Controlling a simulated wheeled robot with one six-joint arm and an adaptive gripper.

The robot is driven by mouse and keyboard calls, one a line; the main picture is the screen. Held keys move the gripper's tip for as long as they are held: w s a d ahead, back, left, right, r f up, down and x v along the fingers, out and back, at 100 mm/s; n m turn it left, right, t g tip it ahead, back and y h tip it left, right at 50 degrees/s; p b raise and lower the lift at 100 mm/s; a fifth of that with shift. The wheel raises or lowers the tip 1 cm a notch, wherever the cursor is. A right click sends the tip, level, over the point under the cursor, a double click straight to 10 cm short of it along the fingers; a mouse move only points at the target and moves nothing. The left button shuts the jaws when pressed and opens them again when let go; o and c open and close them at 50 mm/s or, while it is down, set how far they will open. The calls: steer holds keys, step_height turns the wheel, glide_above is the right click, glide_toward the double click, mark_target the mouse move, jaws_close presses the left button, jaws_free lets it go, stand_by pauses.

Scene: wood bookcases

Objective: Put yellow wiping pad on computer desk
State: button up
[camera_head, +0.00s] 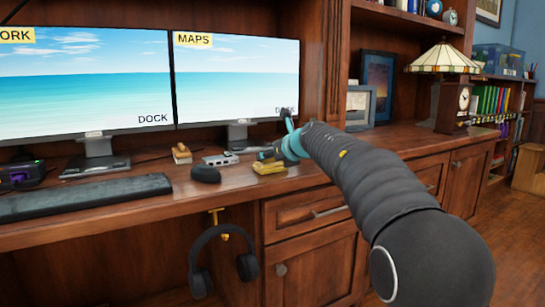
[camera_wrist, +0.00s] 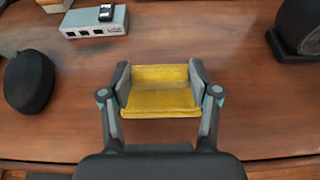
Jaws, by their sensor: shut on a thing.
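The yellow wiping pad (camera_wrist: 162,103) is between the two fingers of my gripper (camera_wrist: 160,95) in the wrist view, with a finger against each end. My gripper is shut on it. In the head view the pad (camera_head: 269,168) shows under my gripper (camera_head: 268,160), low over the computer desk (camera_head: 150,190) near its front edge. The wood desk top (camera_wrist: 250,110) fills the wrist view behind the pad. I cannot tell whether the pad touches the desk top.
A grey hub box (camera_wrist: 95,25) and a dark rounded object (camera_wrist: 30,82) lie left of the pad. Two monitors (camera_head: 237,80), a keyboard (camera_head: 85,194) and hanging headphones (camera_head: 222,255) are around. Bare wood lies right of the pad.

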steer(key=o, duration=1.2)
steer(key=shift+c, duration=0.2)
steer(key=shift+s+d+r, duration=0.15)
steer(key=shift+r, duration=0.05)
steer(key=v, duration=1.1)
steer(key=shift+s+p, duration=0.25)
steer(key=shift+p, duration=0.1)
steer(key=shift+d+r, duration=0.15)
